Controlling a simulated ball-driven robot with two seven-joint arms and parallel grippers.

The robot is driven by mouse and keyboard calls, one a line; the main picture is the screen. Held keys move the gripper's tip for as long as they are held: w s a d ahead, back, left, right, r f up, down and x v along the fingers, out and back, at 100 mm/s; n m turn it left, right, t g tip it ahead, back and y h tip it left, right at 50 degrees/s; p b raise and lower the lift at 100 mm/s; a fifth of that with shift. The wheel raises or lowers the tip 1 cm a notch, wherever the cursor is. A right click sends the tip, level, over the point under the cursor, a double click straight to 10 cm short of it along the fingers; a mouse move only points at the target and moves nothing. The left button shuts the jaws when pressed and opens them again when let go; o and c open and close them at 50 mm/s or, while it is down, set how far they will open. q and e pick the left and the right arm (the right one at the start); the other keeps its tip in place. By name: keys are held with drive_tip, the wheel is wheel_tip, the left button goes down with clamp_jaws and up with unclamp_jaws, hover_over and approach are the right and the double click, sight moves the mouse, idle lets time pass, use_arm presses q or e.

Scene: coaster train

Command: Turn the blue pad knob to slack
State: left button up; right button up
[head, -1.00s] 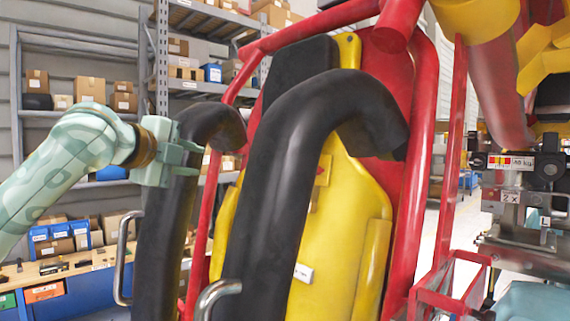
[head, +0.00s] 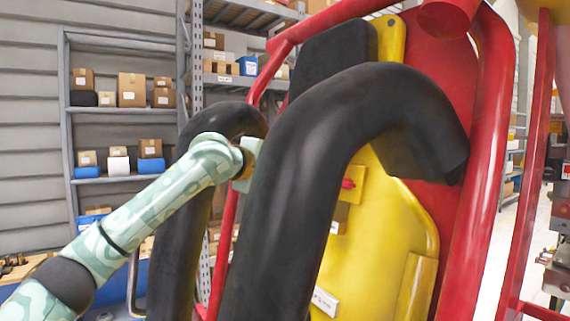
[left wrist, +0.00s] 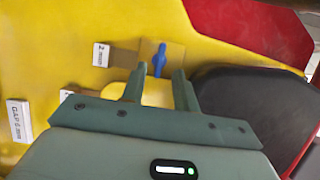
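The blue pad knob (left wrist: 160,60) shows in the left wrist view, on a small tan plate on the yellow seat back (left wrist: 130,20). Its handle stands roughly upright in that picture. My left gripper (left wrist: 158,78) is open, its two fingers on either side of the line to the knob, with the tips just short of it in the picture. I see no contact. In the head view my left arm passes behind the near black restraint (head: 290,180), which hides the fingers and the blue knob. My right gripper is not in view.
A red knob (head: 348,183) sits on the yellow seat back in the head view. A white label (left wrist: 101,55) is left of the blue knob. The far black restraint (head: 180,235) stands close to my left arm. A black pad (left wrist: 240,105) lies right of the gripper.

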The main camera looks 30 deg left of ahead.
use_arm(q)
drive_tip(key=p+x, duration=0.1)
drive_tip(key=x, duration=0.3)
drive_tip(key=shift+w, duration=0.25)
drive_tip(key=shift+w, duration=0.1)
clamp_jaws()
